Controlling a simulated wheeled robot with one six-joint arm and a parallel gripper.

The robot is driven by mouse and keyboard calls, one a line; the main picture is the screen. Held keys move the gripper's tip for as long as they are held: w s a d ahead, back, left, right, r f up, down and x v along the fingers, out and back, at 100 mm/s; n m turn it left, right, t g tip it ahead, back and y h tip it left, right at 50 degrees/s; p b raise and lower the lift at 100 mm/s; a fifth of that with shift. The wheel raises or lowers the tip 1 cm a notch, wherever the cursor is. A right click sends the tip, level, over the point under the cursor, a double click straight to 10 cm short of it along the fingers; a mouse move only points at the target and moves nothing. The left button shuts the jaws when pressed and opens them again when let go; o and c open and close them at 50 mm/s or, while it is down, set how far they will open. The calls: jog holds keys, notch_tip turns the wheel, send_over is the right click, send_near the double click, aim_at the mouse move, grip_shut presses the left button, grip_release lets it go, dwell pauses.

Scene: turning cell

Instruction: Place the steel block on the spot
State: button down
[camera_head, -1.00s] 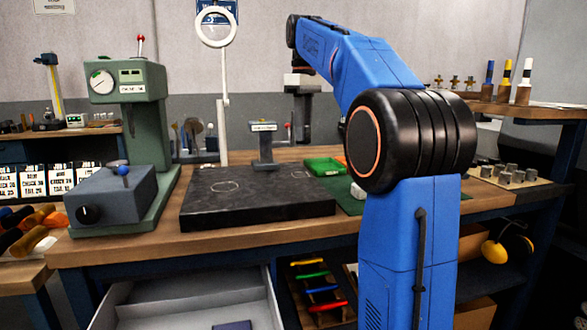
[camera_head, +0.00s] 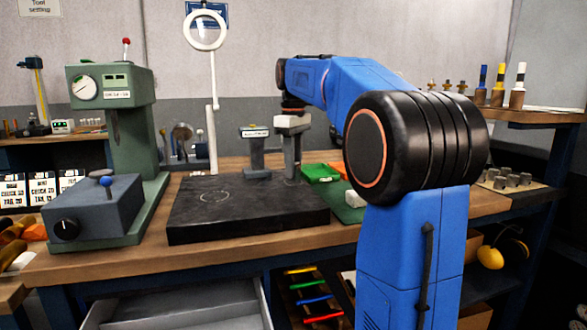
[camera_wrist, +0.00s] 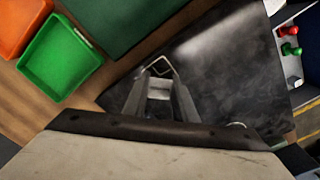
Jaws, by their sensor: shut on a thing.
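My gripper (camera_head: 291,176) points down over the right part of the dark plate (camera_head: 240,222). In the wrist view, the gripper (camera_wrist: 160,84) is shut on the steel block (camera_wrist: 159,89), a small light grey piece between its fingers. A pale square outline (camera_wrist: 158,65) shows on the dark plate just past the fingertips. A pale ring (camera_head: 205,196) is drawn on the left part of the plate; a bit of it shows at the lower edge in the wrist view (camera_wrist: 238,125). I cannot tell whether the block touches the plate.
A green tray (camera_head: 320,173) lies to the right. A green press machine (camera_head: 115,130) stands at the left. The plate's left and middle are clear.

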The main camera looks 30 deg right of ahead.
jog(key=shift+f, duration=0.3)
jog(key=c, duration=1.4)
grip_release()
jog(key=shift+f, duration=0.15)
jog(key=shift+c, duration=0.2)
notch_tip(320, 180, up, 12)
